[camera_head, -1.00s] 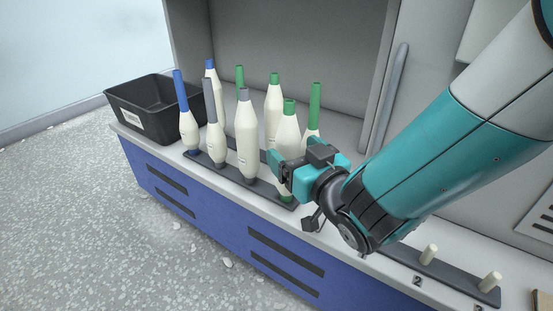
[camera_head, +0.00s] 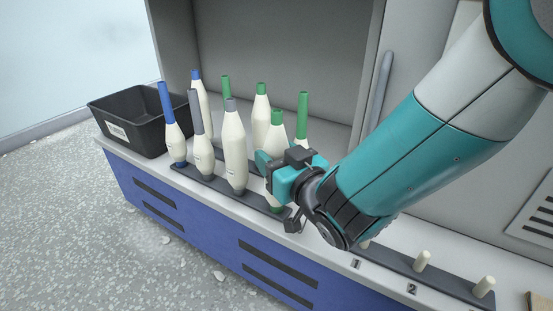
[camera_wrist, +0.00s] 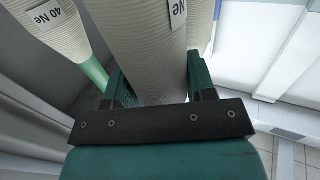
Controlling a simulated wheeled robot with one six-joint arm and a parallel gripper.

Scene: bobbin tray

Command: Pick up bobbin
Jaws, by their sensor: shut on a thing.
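My gripper (camera_head: 270,168) is shut around the middle of the front green-tipped bobbin (camera_head: 276,128). This bobbin has a cream yarn body and stands upright at the right front end of the dark tray (camera_head: 213,180), with its green lower end showing below the jaws. In the wrist view, my gripper's two green fingers (camera_wrist: 160,82) lie on either side of the cream yarn body (camera_wrist: 140,40), which carries a "Ne" label. The contact faces are hidden.
Grey-tipped bobbins (camera_head: 234,145) and blue-tipped bobbins (camera_head: 174,140) stand to the left; other green-tipped ones (camera_head: 261,110) stand behind. A black bin (camera_head: 122,133) is at far left. A numbered rail with empty pegs (camera_head: 422,261) is at right.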

